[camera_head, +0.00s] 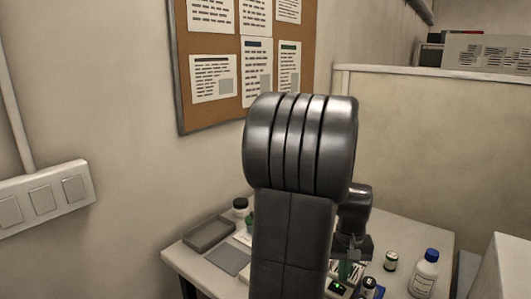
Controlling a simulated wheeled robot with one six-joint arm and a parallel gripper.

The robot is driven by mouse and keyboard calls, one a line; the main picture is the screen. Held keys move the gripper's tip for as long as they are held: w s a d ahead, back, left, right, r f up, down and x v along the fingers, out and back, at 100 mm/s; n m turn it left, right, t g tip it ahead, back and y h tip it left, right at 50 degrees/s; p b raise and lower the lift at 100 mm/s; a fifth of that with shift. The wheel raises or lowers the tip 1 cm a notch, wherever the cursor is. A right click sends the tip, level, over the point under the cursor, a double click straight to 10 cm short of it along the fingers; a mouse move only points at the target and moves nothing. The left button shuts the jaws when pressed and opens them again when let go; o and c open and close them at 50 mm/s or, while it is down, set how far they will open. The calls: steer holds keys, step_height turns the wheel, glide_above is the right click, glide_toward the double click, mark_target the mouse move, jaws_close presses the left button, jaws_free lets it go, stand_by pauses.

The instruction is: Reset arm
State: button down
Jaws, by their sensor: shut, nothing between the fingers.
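My dark grey arm rises through the middle of the view and hides much of the table (405,232) behind it. My gripper (352,254) shows small at the right of the arm, low over the table, with its fingers shut and nothing held. A green item (345,269) stands just below the gripper; whether they touch cannot be told. A small device with a lit green display (338,287) sits under it.
A white bottle with a blue cap (425,273) and a small dark-capped jar (390,261) stand right of the gripper. A grey tray (209,233) and a flat grey pad (229,260) lie at the left. A partition (430,130) and wall board (215,107) stand behind.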

step_height(320, 180, up, 5)
steer(key=p, duration=0.3)
step_height(320, 180, down, 8)
steer(key=b, duration=0.6)
steer(key=shift+b, duration=0.3)
step_height(320, 180, up, 9)
steer(key=p, duration=0.7)
step_height(320, 180, up, 5)
steer(key=t+b, duration=0.3)
steer(key=t, duration=0.1)
glide_above(341, 287)
steer(key=w+d, duration=0.2)
steer(key=d, duration=0.1)
steer(key=shift+s+a+f+n, duration=0.1)
steer(key=shift+a+f+n, duration=0.05)
steer(key=shift+a+n, duration=0.15)
